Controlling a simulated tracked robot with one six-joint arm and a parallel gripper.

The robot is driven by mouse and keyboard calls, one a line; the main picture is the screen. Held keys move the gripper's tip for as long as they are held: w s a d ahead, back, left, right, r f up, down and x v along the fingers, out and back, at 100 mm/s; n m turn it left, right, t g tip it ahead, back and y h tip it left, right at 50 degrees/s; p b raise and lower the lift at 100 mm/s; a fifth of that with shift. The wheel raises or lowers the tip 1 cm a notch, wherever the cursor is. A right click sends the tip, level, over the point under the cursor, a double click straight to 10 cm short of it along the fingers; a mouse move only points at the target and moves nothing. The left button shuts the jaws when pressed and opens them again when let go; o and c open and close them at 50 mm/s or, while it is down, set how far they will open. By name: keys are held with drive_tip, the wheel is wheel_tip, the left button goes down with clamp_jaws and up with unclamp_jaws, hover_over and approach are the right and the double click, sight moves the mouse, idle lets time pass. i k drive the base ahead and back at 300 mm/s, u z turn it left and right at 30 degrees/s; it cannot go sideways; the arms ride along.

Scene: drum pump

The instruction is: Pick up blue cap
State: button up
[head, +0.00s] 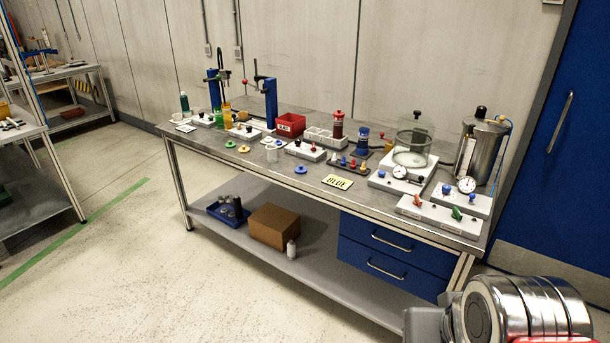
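A yellow cap (244,149) and green caps (230,144) lie to the left. Part of my arm shows at the bottom right, well away from the blue cap. My gripper's fingers are not in view.
A glass bell jar (412,139) and a steel tank (480,152) stand at the right. The floor before the bench is clear.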

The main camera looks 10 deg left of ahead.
sight(300, 170)
drive_tip(key=k, duration=0.45)
drive_tip(key=u, duration=0.15)
drive_tip(key=i, duration=0.45)
drive_tip(key=u, duration=0.6)
drive_tip(key=i, duration=0.8)
drive_tip(key=u, duration=0.4)
drive_tip(key=i, duration=2)
drive_tip(key=z, duration=0.4)
